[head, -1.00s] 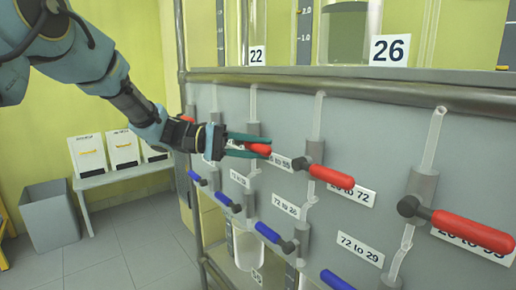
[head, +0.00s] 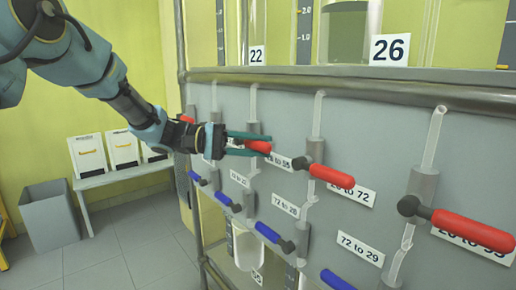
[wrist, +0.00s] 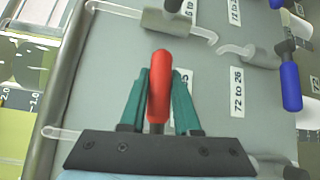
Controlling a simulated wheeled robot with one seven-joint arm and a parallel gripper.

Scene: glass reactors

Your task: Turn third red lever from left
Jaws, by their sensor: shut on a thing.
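My gripper (head: 256,146) has its teal fingers around a red lever (head: 262,147) on the grey panel. In the wrist view the same red lever (wrist: 159,85) lies between the two fingers of my gripper (wrist: 160,78), its rounded end sticking out past the tips. The lever's base is hidden by the gripper. A further red lever (head: 187,118) shows in part to the left, behind my wrist. To the right are a red lever (head: 331,175) and a nearer red lever (head: 474,231), both pointing right. My arm hides part of the row.
Blue levers, one of them near the middle (head: 267,232), run in a row below. One blue lever (wrist: 290,87) is at the right of the wrist view. A metal rail (head: 400,93) runs above the panel. A grey bin (head: 48,215) and a bench (head: 125,177) stand at left.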

